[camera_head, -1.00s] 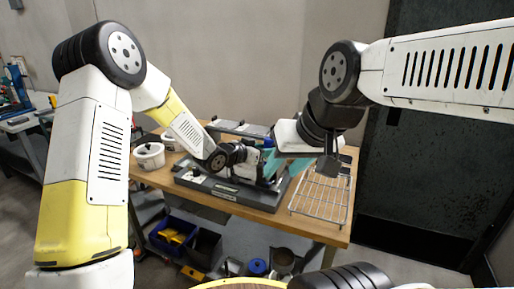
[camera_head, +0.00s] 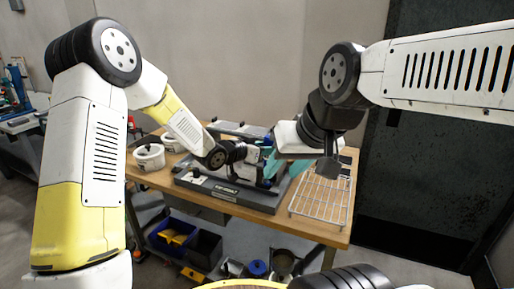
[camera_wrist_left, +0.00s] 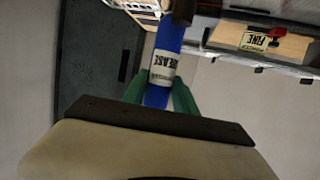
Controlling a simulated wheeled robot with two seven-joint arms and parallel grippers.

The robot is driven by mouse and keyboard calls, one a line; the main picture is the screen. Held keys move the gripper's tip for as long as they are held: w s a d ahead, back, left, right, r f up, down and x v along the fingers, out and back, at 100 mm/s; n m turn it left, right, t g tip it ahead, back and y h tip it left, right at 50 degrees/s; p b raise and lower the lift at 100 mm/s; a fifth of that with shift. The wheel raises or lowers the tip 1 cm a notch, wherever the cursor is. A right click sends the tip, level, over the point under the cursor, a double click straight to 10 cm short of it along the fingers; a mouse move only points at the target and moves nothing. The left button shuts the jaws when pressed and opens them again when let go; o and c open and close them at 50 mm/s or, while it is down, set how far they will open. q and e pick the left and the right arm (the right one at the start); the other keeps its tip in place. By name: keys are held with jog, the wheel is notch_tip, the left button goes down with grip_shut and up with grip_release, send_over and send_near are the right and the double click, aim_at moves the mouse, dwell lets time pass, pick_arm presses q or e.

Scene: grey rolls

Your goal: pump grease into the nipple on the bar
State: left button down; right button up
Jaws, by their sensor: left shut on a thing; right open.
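A blue grease cylinder (camera_wrist_left: 169,36) with a white label reading GREASE stands out in the left wrist view. My left gripper (camera_wrist_left: 158,92) is shut on it with green fingers.
Blue and dark bins (camera_head: 172,236) are below. A plain wall is behind, with a dark door (camera_head: 435,150) at the right.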

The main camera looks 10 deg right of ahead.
aim_at(266, 139)
pick_arm(q)
jog(key=shift+r, duration=0.15)
jog(key=shift+r, duration=2.45)
